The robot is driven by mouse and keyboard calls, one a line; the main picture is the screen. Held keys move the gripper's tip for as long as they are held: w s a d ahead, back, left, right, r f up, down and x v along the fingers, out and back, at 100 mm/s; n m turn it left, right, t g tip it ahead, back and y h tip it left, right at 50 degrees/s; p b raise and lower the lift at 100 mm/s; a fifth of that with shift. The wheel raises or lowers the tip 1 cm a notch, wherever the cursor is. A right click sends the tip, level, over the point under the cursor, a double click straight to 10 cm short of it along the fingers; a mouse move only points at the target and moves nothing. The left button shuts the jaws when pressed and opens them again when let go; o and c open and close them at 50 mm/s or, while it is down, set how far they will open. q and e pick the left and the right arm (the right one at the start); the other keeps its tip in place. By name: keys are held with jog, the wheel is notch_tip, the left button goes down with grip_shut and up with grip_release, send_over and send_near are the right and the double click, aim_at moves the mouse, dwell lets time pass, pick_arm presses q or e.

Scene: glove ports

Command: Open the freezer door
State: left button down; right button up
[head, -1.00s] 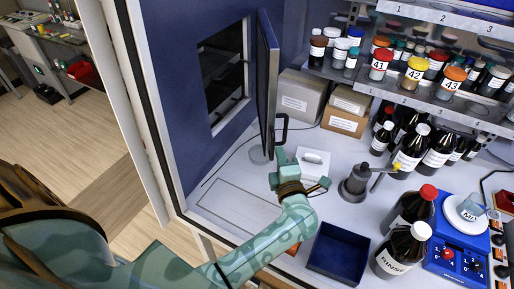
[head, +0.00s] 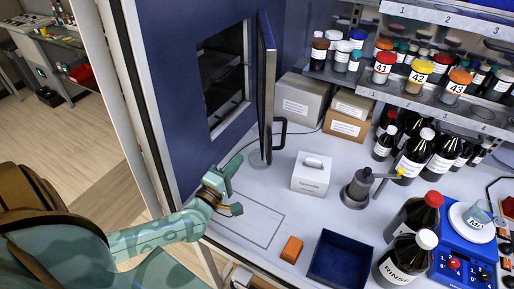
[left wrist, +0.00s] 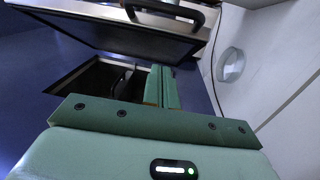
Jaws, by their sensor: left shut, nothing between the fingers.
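The freezer door (head: 266,85) stands swung well out from the dark blue cabinet front (head: 165,60), seen nearly edge-on in the head view. Its black handle (head: 281,134) is on the right, outer face. The freezer opening (head: 224,85) shows to the left of the door, with a dark interior. My left gripper (head: 236,164) is shut and empty, left of the door's lower edge, on the opening's side and apart from the handle. In the left wrist view the shut fingers (left wrist: 162,88) point toward the door (left wrist: 120,38) and its handle (left wrist: 165,10). My right gripper is not in view.
A white box (head: 311,175), an orange block (head: 292,249) and a blue tray (head: 340,260) sit on the white worktop. Cardboard boxes (head: 302,100) stand behind the handle. Bottles (head: 414,155) and a shelf of jars fill the right. The outlined worktop patch (head: 250,222) is bare.

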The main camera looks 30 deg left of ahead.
pick_arm(q)
jog(key=w+m+g+h, duration=0.1)
jog(key=w+h, duration=0.2)
jog(key=w, duration=0.5)
jog(key=shift+w+d+f+m, duration=0.2)
jog(key=shift+d+f+m, duration=0.15)
jog(key=shift+f, duration=0.1)
jog(key=shift+w+d, duration=0.1)
